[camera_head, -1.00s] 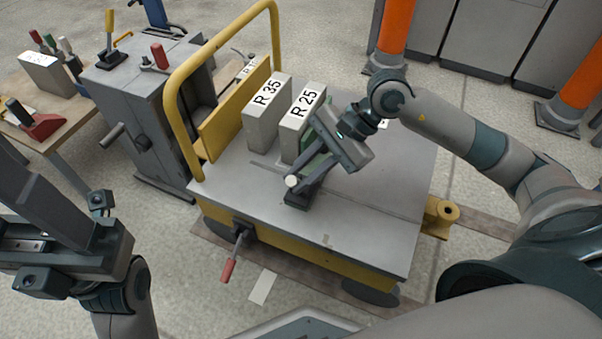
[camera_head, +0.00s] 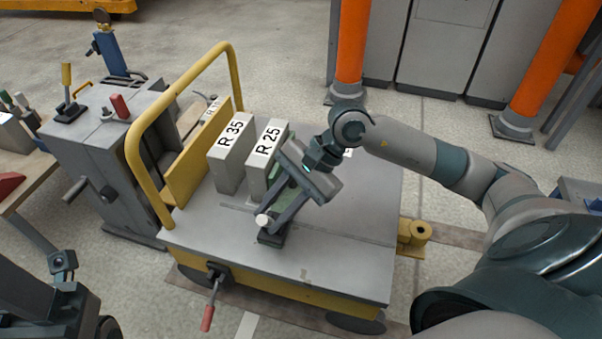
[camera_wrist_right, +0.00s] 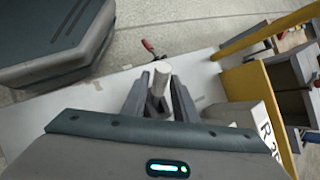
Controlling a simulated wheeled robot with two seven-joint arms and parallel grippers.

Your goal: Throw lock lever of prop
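My right gripper (camera_head: 272,222) is low over the grey top of the cart. Its two dark fingers stand apart on either side of a pale round-ended cylinder (camera_head: 263,220), which also shows between the fingers in the right wrist view (camera_wrist_right: 161,78). I cannot tell whether they touch it. A dark block (camera_head: 271,239) is under the fingertips. A lever with a red grip (camera_head: 209,316) hangs on the cart's front side, apart from the gripper. A blue post (camera_head: 112,52) stands at the back left; I cannot tell whether it is the prop. Only part of my left wrist (camera_head: 62,264) shows.
The cart (camera_head: 340,268) carries grey blocks marked R 35 (camera_head: 231,165) and R 25 (camera_head: 256,177) beside the right gripper. A yellow rail (camera_head: 147,172) rises at its left. A grey machine with levers (camera_head: 88,160) stands left. The cart's front right top is clear.

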